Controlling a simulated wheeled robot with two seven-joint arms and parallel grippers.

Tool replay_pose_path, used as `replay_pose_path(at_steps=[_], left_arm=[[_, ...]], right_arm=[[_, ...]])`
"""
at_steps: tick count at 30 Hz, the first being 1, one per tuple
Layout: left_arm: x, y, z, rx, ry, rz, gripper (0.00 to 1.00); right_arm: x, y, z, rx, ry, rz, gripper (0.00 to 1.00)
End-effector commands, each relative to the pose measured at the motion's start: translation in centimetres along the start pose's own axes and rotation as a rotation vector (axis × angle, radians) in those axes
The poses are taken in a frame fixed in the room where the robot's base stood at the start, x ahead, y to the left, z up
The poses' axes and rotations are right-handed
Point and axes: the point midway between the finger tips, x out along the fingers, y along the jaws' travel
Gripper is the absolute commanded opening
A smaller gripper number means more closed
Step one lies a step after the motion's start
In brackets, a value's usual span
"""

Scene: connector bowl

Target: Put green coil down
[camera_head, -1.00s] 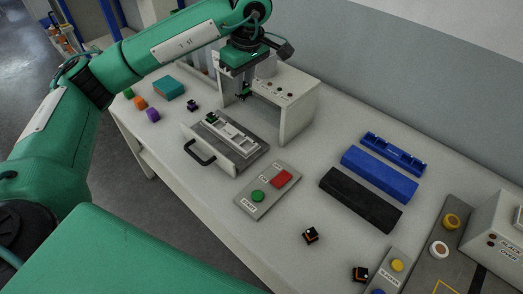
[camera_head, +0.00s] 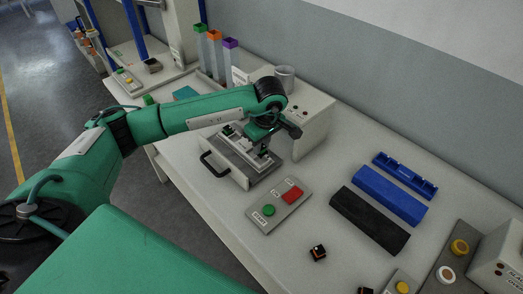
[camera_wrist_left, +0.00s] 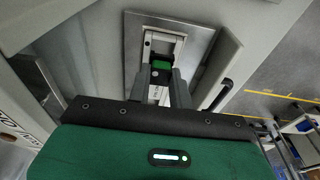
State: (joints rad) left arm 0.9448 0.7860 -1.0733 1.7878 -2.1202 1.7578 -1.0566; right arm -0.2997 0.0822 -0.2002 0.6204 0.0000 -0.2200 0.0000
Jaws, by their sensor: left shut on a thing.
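My left gripper (camera_head: 262,152) reaches down over the white fixture (camera_head: 243,147) on the pulled-out grey drawer plate (camera_head: 266,168). In the left wrist view, the gripper (camera_wrist_left: 162,80) is shut on the green coil (camera_wrist_left: 161,65), a small green and black piece between the fingers. The coil is over or in the fixture (camera_wrist_left: 155,95); whether it touches it I cannot tell. In the head view the gripper mostly hides it. Another small green and black piece (camera_head: 228,130) sits at the fixture's left end. My right gripper is not in view.
The grey housing (camera_head: 315,130) stands close behind the drawer, whose black handle (camera_head: 213,165) faces the front. A button panel (camera_head: 279,206) lies to the right. Blue blocks (camera_head: 390,195) and a black block (camera_head: 368,220) lie farther right. A small black-orange piece (camera_head: 318,253) lies in front.

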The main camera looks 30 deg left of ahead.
Motion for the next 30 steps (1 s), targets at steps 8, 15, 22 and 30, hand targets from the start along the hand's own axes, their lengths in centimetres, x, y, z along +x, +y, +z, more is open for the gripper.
replay_pose_path(at_steps=[8,15,22,30], left_arm=[[3.6,-0.1,0.6,0.002,-0.001,-0.003,0.00],[3.8,-0.1,0.6,0.001,0.000,-0.002,0.00],[4.0,-0.1,0.6,0.001,0.000,-0.002,0.38],[3.9,-0.1,0.6,0.001,0.000,-0.002,0.43]], right_arm=[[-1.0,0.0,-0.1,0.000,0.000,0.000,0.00],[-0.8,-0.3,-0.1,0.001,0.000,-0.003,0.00],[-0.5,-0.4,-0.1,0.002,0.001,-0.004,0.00],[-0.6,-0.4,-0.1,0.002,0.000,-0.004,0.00]])
